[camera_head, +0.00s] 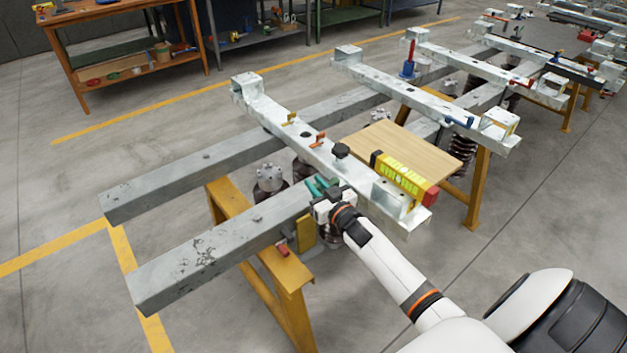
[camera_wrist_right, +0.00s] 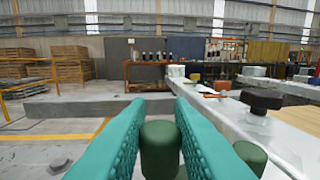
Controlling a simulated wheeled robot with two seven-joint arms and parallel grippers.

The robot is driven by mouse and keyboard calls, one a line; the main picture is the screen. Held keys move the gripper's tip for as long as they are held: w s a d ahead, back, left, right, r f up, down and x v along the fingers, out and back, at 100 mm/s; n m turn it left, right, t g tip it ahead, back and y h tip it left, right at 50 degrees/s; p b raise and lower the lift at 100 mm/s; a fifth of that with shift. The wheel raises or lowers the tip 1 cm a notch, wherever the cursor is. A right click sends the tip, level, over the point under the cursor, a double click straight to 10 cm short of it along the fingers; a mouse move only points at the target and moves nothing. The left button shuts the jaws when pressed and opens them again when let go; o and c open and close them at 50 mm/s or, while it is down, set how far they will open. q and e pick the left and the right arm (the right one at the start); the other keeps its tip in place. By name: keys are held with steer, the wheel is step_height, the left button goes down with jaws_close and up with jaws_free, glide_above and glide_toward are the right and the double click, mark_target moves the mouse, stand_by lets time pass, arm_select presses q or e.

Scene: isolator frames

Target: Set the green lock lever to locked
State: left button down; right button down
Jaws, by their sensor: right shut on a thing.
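The green lock lever (camera_wrist_right: 160,148) shows in the right wrist view as a dark green rounded knob between my teal finger pads. My right gripper (camera_wrist_right: 160,132) is shut on it, with a pad on each side. A second dark green rounded piece (camera_wrist_right: 250,155) sits just right of the right finger; I cannot tell whether it belongs to the same lever. In the head view my right gripper (camera_head: 318,186) is at the near side of the pale metal crossbar (camera_head: 272,116). The lever is hard to tell from the teal fingers there. My left gripper is out of view.
A black knob (camera_head: 340,150) stands on the crossbar. Grey beams (camera_head: 215,255) rest on yellow trestles (camera_head: 282,268). Floor at the left is clear.

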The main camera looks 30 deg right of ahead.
steer(key=s+d+n+y+p, duration=0.2)
steer(key=s+d+n+y, duration=0.1)
steer(key=s+d+y, duration=0.1)
steer(key=shift+s+d+y, duration=0.25)
steer(key=shift+s+y, duration=0.05)
steer(key=shift+s, duration=0.4)
steer(key=shift+d+r, duration=0.1)
steer(key=shift+r, duration=0.1)
stand_by(0.4)
steer(key=c, duration=1.4)
jaws_free()
steer(key=shift+o, duration=0.6)
steer(key=shift+w+f, duration=0.1)
steer(key=shift+f, duration=0.1)
steer(key=shift+r, duration=0.1)
